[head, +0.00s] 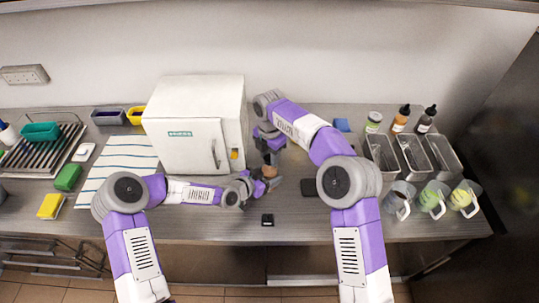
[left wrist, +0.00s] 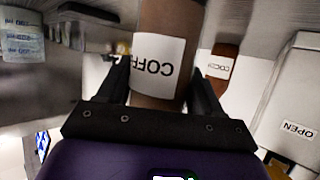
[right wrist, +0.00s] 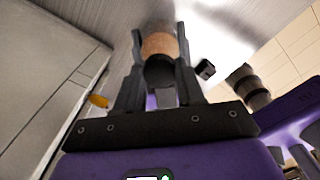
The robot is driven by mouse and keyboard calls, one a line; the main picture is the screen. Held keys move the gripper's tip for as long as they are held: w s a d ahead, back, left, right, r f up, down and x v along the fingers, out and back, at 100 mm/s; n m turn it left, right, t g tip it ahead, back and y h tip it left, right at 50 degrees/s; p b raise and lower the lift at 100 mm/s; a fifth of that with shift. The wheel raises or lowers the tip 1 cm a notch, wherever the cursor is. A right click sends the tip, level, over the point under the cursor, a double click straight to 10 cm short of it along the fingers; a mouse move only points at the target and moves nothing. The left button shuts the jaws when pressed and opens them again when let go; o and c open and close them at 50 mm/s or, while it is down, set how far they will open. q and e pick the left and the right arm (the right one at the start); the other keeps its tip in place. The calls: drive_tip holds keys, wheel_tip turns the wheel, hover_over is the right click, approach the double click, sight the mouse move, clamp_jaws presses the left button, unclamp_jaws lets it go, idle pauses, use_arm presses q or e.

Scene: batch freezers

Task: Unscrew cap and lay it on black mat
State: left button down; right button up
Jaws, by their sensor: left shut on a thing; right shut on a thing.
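A brown bottle (head: 269,171) stands to the right of the white freezer, largely hidden by my grippers in the head view. In the left wrist view the bottle (left wrist: 158,55) carries a white label reading "COFF…". My left gripper (head: 258,183) is shut on its body from the left side. My right gripper (head: 269,151) comes down from above and is shut at the bottle's top. In the right wrist view a dark round cap (right wrist: 160,72) sits between its fingers, in line with the brown bottle. The black mat (head: 309,187) lies bare on the counter to the right.
The white freezer (head: 198,130) stands close on the left. A small black device (head: 267,220) lies near the counter's front. A striped cloth (head: 115,165) lies on the left.

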sight(269, 158)
drive_tip(key=shift+r, duration=0.2)
drive_tip(key=shift+r, duration=0.9)
drive_tip(key=shift+r, duration=2)
use_arm(q)
drive_tip(key=shift+c, duration=0.4)
unclamp_jaws()
